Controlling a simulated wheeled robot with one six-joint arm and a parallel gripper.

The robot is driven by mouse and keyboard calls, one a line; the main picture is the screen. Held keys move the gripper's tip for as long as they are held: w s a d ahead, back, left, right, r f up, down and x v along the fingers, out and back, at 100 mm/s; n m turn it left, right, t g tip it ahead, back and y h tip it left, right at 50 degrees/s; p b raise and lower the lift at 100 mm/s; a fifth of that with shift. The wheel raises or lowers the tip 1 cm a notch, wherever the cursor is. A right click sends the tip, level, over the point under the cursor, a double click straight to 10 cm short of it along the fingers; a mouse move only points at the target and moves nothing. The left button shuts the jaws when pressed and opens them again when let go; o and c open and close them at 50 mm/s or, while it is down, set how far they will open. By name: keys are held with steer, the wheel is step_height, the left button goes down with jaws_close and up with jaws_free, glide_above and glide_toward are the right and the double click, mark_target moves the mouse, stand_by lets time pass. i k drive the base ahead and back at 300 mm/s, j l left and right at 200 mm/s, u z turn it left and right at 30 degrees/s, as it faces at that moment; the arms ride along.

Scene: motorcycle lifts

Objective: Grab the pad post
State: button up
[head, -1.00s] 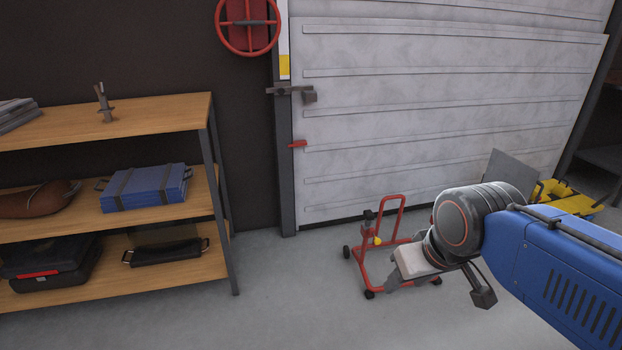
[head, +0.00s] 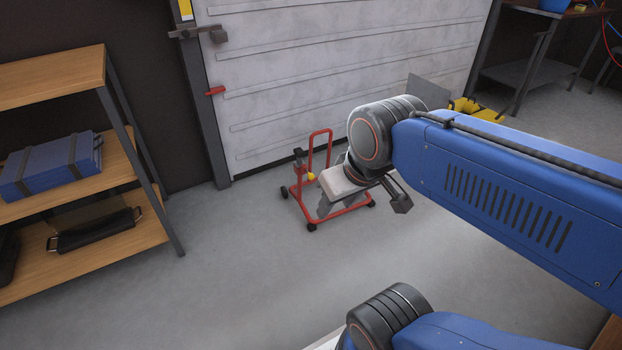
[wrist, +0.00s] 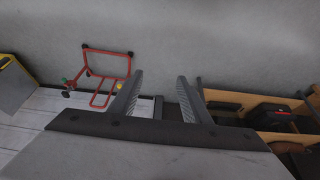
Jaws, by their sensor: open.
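My gripper (head: 326,208) hangs in front of the red wheeled stand in the head view, partly hidden by its own wrist. In the wrist view its two ribbed fingers (wrist: 160,76) are apart with nothing between them, above bare floor. I cannot make out a pad post for certain in either current view. A small upright post with a crosspiece stood on the top shelf in the earlier head view. That part of the shelf is now out of frame.
The wooden shelf rack (head: 75,71) stands at left with a strapped blue case (head: 48,167) and a black tray (head: 95,230). The red stand (head: 329,157) is by the white door (head: 300,55). Floor (head: 225,260) between rack and stand is clear.

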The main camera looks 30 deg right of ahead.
mark_target(299, 153)
steer(key=i+l, duration=0.15)
steer(key=i, duration=0.4)
steer(key=i+l, duration=0.2)
steer(key=i, duration=0.4)
